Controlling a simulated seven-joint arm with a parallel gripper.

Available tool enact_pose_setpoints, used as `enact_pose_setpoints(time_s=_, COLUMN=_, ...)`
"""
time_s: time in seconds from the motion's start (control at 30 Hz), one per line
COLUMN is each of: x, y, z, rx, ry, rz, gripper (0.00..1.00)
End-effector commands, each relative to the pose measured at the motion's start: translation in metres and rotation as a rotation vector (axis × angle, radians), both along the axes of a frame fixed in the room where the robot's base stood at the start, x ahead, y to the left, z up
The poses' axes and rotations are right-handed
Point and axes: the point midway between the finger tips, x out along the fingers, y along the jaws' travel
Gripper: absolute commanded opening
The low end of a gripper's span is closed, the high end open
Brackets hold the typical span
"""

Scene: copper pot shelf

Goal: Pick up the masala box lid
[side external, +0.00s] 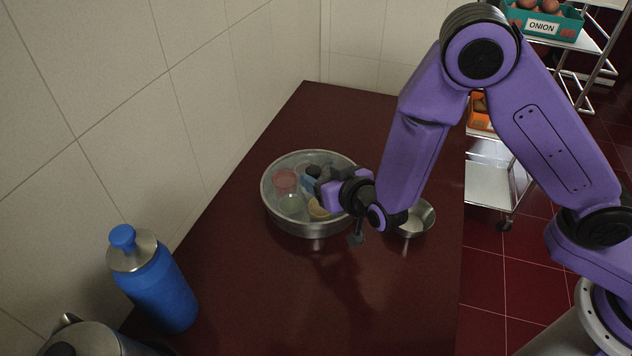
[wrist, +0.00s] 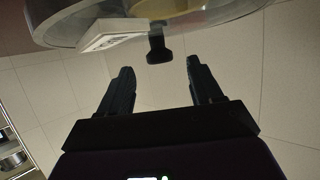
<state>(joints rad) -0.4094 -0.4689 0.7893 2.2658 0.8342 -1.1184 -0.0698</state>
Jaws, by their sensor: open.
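The masala box (side external: 313,229) is a round steel container on the dark red counter, with colourful contents showing under its clear lid (side external: 285,163). In the wrist view the picture is inverted, and the lid's rim (wrist: 225,22) runs along the top. A dark knob (wrist: 158,48) projects from the lid. My gripper (wrist: 158,68) is open, with one finger on each side of the knob's line. The knob appears just ahead of the fingertips, and no contact shows. In the side view my gripper (side external: 318,181) is over the box and partly hides the lid's middle.
A small steel bowl (side external: 416,218) with pale contents stands right of the box, close to my wrist. A blue bottle (side external: 158,291) and a metal vessel (side external: 88,340) stand at the front left. A tiled wall is on the left. The counter's front middle is clear.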

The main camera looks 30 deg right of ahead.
Motion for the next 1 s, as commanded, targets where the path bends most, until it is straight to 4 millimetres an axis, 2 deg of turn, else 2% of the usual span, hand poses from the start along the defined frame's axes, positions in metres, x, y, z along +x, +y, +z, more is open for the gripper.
enact_pose_setpoints(time_s=0.2, x=0.022, y=0.002, z=-0.011, rx=0.001, ry=0.000, rz=-0.001, gripper=0.65)
enact_pose_setpoints(time_s=0.47, x=0.025, y=0.002, z=-0.012, rx=0.000, ry=0.000, rz=0.000, gripper=0.65)
enact_pose_setpoints(time_s=0.5, x=0.025, y=0.002, z=-0.011, rx=0.000, ry=0.000, rz=0.000, gripper=0.61)
enact_pose_setpoints(time_s=0.7, x=0.025, y=0.002, z=-0.011, rx=0.000, ry=-0.001, rz=0.000, gripper=0.00)
enact_pose_setpoints(time_s=1.0, x=0.025, y=0.002, z=-0.010, rx=0.001, ry=-0.002, rz=0.000, gripper=0.00)
